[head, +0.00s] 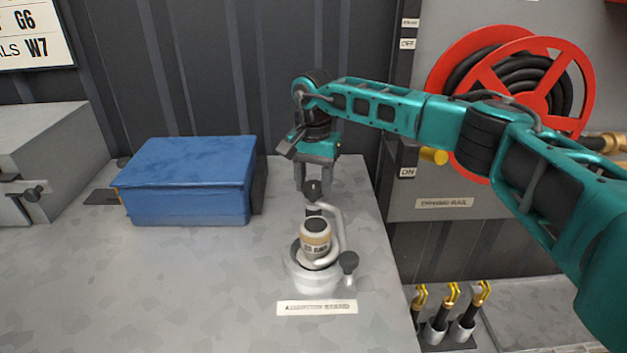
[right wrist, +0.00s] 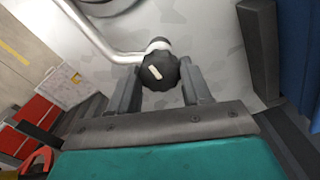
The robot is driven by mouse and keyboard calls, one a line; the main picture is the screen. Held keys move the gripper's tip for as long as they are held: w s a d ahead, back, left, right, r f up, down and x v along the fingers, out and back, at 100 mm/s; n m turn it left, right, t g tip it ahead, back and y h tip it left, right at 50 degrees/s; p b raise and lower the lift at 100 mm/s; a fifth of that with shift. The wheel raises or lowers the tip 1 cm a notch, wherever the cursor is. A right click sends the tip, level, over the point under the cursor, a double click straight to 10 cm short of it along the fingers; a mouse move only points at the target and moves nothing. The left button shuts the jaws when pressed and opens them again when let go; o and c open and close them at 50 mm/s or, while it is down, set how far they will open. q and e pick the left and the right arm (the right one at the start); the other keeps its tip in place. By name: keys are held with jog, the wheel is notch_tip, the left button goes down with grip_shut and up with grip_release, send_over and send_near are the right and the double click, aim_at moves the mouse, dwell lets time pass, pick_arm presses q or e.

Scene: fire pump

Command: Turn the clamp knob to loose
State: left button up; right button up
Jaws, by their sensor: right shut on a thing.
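The clamp knob (head: 313,187) is a black, lobed knob at the top of a bent pale metal arm on a small round stand (head: 300,281). It also shows in the right wrist view (right wrist: 153,78), with a pale mark on its face. My right gripper (head: 314,190) points down from above, its two fingers on either side of the knob and shut on it. In the right wrist view my right gripper (right wrist: 160,80) has the knob between its fingertips. A tan and white cylinder (head: 315,239) sits in the stand below the arm. My left gripper is out of view.
A second black knob (head: 348,262) sticks out at the stand's right side. A blue box (head: 188,181) stands left of the stand, and a grey case (head: 45,160) farther left. A red hose reel (head: 500,90) hangs behind my right arm. The front left of the table is clear.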

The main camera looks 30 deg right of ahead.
aim_at(314, 185)
jog(key=o, duration=1)
jog(key=shift+o, duration=0.2)
notch_tip(314, 185, up, 13)
jog(key=shift+s+f, duration=0.1)
